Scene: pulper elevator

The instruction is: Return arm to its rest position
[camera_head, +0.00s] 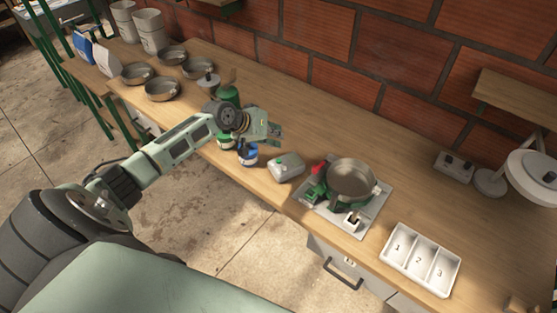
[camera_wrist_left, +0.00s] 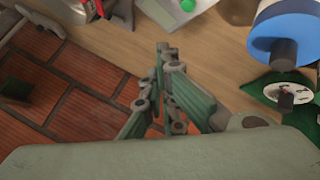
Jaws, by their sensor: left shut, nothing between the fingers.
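My left arm comes in from the left in the head view and reaches over the wooden workbench (camera_head: 290,120). My left gripper (camera_head: 272,133) is above the bench, beyond the blue item (camera_head: 247,155) and beside the dark green item (camera_head: 228,95). It is shut and empty. In the left wrist view the gripper (camera_wrist_left: 166,58) shows its fingers together with nothing between them. The brick wall (camera_wrist_left: 70,120) and the bench top are behind it. My right gripper is not in view.
A metal pan (camera_head: 351,178) on a green stand, a grey box (camera_head: 287,166) and a white tray (camera_head: 420,262) numbered 1 to 3 are to the right. Several metal bowls (camera_head: 163,88) are on the left.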

